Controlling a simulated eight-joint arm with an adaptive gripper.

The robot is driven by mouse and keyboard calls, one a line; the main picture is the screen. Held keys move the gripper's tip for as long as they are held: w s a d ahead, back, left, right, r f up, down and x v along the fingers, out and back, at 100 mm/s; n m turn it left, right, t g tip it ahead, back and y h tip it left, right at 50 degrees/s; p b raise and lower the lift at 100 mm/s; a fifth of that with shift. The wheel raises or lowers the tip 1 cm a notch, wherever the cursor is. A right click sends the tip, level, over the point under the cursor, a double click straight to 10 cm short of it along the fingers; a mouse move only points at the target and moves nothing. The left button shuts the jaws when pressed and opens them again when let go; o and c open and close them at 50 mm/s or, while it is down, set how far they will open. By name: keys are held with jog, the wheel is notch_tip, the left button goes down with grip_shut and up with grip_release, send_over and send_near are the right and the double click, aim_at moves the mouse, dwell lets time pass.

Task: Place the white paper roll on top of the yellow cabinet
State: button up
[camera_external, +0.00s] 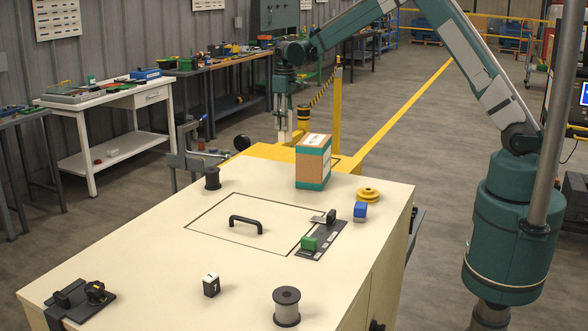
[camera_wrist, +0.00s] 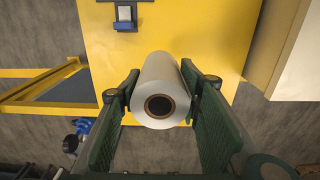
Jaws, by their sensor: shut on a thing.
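The white paper roll (camera_wrist: 168,70) is between the two dark green fingers of my gripper (camera_wrist: 160,90) in the wrist view, with its brown hollow core facing the camera. In the external view my gripper (camera_external: 285,128) points down at the far end of the cream bench, and a small pale part of the roll shows at its fingers. The yellow cabinet (camera_wrist: 110,60) lies beneath the roll; its yellow top (camera_external: 265,151) shows behind the bench in the external view. I cannot tell whether the roll touches the cabinet top.
A teal and tan box (camera_external: 313,162) stands near the cabinet on the cream bench (camera_external: 150,240). A yellow post (camera_external: 337,115) rises close to the right of my gripper. Black spools, a yellow pulley (camera_external: 368,195) and small blocks are on the bench. A blue-and-white switch (camera_wrist: 125,14) is on the cabinet.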

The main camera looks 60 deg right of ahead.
aim_at(285, 136)
jog(key=shift+f, duration=0.15)
jog(key=shift+f, duration=3.05)
jog(key=shift+f, duration=1.9)
jog(key=shift+f, duration=0.15)
jog(key=o, duration=1)
jog(key=shift+c, duration=0.2)
notch_tip(285, 136, up, 12)
jog(key=shift+r, duration=0.2)
